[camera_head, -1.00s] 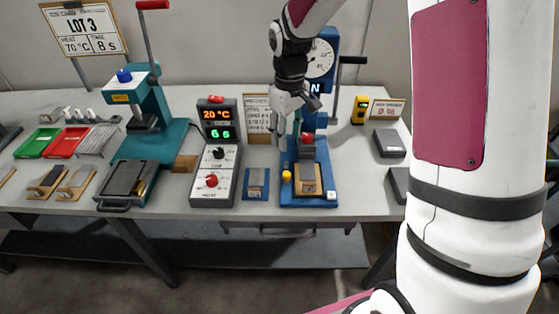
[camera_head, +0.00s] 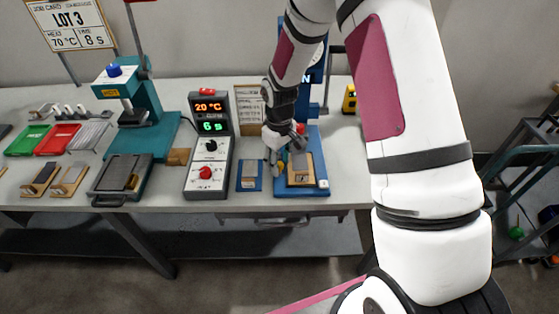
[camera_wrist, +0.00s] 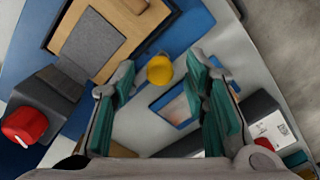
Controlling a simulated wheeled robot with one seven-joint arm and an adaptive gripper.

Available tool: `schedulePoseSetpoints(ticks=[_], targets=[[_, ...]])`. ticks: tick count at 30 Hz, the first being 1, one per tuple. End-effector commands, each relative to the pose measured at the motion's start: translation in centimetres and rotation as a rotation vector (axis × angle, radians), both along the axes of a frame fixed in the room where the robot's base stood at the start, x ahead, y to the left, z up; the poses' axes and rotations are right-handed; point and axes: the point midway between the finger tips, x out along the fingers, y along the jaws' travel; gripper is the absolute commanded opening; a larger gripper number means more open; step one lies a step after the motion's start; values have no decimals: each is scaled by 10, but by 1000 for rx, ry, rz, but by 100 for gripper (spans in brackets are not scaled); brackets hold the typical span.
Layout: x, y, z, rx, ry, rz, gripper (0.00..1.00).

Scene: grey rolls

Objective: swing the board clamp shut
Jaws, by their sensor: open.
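A blue fixture (camera_head: 318,150) on the bench carries a wooden board with a grey pad (camera_head: 300,163). In the wrist view the board (camera_wrist: 130,28) is at upper left, with a dark strip along its near edge. A yellow knob (camera_wrist: 160,69) stands beside the board; it looks like the clamp's handle. My gripper (camera_wrist: 161,72) is open and empty, with the yellow knob showing between its fingertips. I cannot tell whether they touch it. In the head view my gripper (camera_head: 275,155) is low at the fixture's left side and partly hides the knob.
A red knob on a dark grey block (camera_wrist: 24,125) is left of my fingers. A small blue plate (camera_head: 249,176) and the control box (camera_head: 207,168) stand left of the fixture. A teal press (camera_head: 145,120) is further left. The bench's front edge is close.

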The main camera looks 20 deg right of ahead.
Motion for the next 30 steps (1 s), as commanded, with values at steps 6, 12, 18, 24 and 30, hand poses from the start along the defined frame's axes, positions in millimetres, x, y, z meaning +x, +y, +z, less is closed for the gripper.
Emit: schedulePoseSetpoints(ticks=[6, 12, 18, 24, 30], targets=[[0, 0, -2, 0, -1, 0, 41], [0, 0, -2, 0, -1, 0, 19], [0, 0, -2, 0, -1, 0, 0], [1, 1, -2, 0, -1, -17, 0], [2, 5, -3, -1, 0, -93, 0]])
